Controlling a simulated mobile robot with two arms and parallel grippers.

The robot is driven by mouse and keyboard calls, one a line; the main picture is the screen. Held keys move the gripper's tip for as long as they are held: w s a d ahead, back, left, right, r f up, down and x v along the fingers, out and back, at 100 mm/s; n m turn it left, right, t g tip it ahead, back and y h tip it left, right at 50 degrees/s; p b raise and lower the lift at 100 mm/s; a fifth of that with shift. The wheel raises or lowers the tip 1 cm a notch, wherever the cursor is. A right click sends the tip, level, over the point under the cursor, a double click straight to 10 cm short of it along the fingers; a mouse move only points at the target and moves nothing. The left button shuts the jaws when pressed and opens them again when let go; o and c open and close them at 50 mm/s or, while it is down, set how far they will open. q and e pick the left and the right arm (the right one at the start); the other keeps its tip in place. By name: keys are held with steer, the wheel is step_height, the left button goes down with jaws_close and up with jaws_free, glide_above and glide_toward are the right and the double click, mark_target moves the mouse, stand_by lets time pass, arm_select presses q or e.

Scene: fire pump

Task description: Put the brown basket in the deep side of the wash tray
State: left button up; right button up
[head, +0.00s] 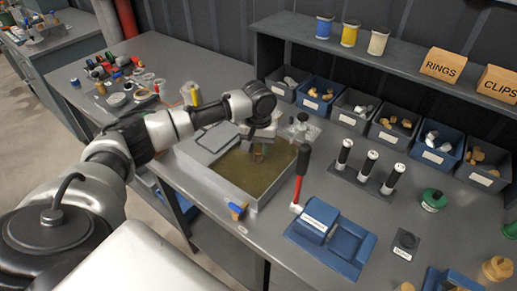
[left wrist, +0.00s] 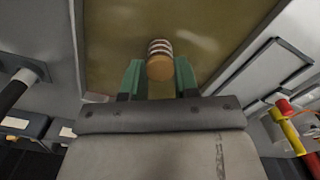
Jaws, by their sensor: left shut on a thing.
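The wash tray (head: 262,203) is a grey rectangular tray on the bench. Its larger part holds murky yellow-brown liquid, and a shallower grey part lies to its left. My left gripper (head: 258,152) points down over the liquid part near its back edge. In the left wrist view its green fingers (left wrist: 159,82) are shut on the brown basket (left wrist: 160,65), a small brown round piece with pale bands. In the head view the basket is mostly hidden by the gripper. I cannot tell whether it touches the liquid. My right gripper is not in view.
A red-handled tool (head: 301,172) stands at the tray's right side, close to the gripper. A blue fixture (head: 330,235) and black-and-white cylinders (head: 367,165) stand right of it. Part bins (head: 314,95) line the back. A blue-and-tan piece (head: 238,210) sits at the tray's front edge.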

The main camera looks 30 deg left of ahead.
mark_target(259, 149)
arm_select(q)
step_height(259, 149, down, 2)
steer(key=shift+f, duration=0.1)
steer(key=o, duration=0.9)
steer(key=shift+r, duration=0.35)
step_height(259, 149, up, 12)
steer(key=b, duration=0.1)
steer(key=shift+f+b, duration=0.25)
steer(key=shift+b, duration=0.05)
